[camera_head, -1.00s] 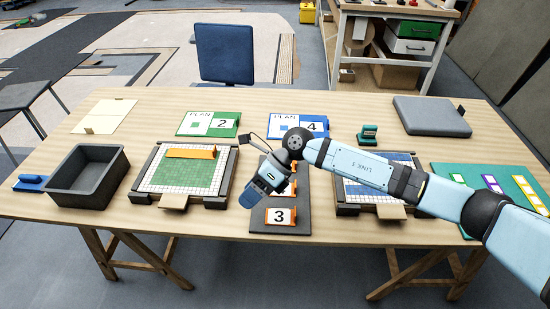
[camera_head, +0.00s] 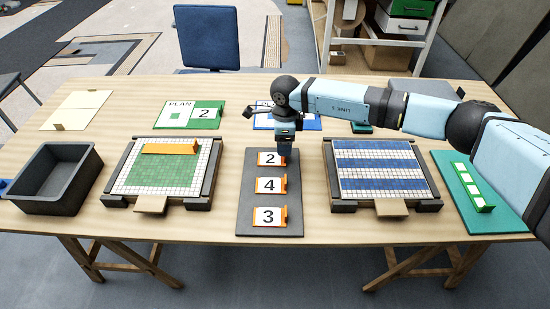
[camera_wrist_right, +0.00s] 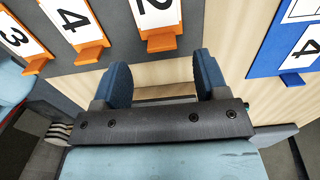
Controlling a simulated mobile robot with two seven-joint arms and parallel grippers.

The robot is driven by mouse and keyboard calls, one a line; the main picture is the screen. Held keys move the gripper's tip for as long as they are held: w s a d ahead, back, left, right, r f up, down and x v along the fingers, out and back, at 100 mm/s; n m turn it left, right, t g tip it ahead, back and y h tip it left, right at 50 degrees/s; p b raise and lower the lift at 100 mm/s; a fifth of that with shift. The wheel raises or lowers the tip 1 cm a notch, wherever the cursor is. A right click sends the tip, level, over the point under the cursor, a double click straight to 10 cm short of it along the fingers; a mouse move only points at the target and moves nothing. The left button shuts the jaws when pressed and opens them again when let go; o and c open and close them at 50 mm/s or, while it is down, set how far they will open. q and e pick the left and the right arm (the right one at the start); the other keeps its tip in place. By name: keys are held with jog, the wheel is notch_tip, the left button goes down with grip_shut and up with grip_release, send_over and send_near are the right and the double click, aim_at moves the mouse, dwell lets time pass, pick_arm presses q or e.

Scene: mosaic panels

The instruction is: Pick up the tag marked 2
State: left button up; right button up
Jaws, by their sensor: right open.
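The tag marked 2 (camera_head: 268,158) is a white card in an orange holder. It lies at the far end of a dark grey board (camera_head: 253,213), behind the tag marked 4 (camera_head: 268,185) and the tag marked 3 (camera_head: 268,217). My right gripper (camera_head: 284,150) points down at the right side of tag 2 and partly covers its holder. In the right wrist view, the open, empty fingers (camera_wrist_right: 162,75) are just short of the orange holder of tag 2 (camera_wrist_right: 157,15), with nothing between them. My left gripper is out of view.
Mosaic panels stand on either side of the board: a green one (camera_head: 160,172) on the left and a blue-striped one (camera_head: 383,172) on the right. A grey bin (camera_head: 55,180) is at far left. A blue plan card marked 4 (camera_wrist_right: 285,55) lies close to the right gripper.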

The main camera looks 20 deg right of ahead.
aim_at(272, 156)
jog(key=f, duration=0.5)
jog(key=shift+d+f, duration=0.3)
jog(key=c, duration=1)
